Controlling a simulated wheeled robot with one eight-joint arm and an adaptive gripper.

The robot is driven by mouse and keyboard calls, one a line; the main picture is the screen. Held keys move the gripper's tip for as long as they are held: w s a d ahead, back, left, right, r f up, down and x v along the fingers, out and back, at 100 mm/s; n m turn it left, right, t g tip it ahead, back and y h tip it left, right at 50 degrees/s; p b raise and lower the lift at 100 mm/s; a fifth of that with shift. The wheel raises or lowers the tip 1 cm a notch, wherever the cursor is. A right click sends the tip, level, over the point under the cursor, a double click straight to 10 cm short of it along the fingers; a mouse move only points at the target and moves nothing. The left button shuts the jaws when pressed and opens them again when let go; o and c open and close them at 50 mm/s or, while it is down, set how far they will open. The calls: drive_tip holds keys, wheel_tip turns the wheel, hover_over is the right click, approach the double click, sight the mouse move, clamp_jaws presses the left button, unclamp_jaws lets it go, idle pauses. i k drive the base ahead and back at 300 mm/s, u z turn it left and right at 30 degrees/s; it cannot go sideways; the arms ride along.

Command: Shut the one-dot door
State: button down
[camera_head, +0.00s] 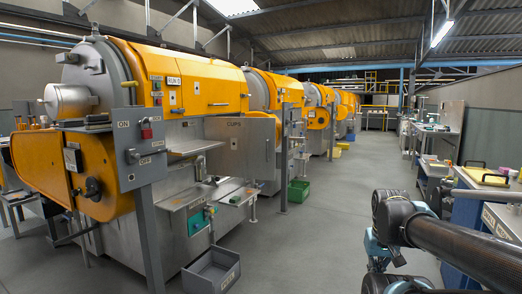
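A grey metal door (240,143) lettered "CUPS" is on the front of the nearest orange and steel extractor (205,85). It seems to stand out from the machine, but I cannot tell its exact angle. No dot mark is readable on it, so I cannot tell whether it is the one-dot door. A long orange cover (222,92) with a handle lies along the machine's upper side and looks closed. My arm's dark links fill the lower right, well apart from the machine. My gripper is not visible.
A grey post with an ON/OFF switch panel (140,145) and red padlock stands before the machine. A grey bin (212,270) and a green bin (298,190) sit on the floor. A blue workbench (468,210) lines the right. The middle aisle (330,215) is clear.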

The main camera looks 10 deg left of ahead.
sight(249, 152)
drive_tip(key=u, duration=0.5)
drive_tip(key=i, duration=1.8)
drive_tip(key=u, duration=0.15)
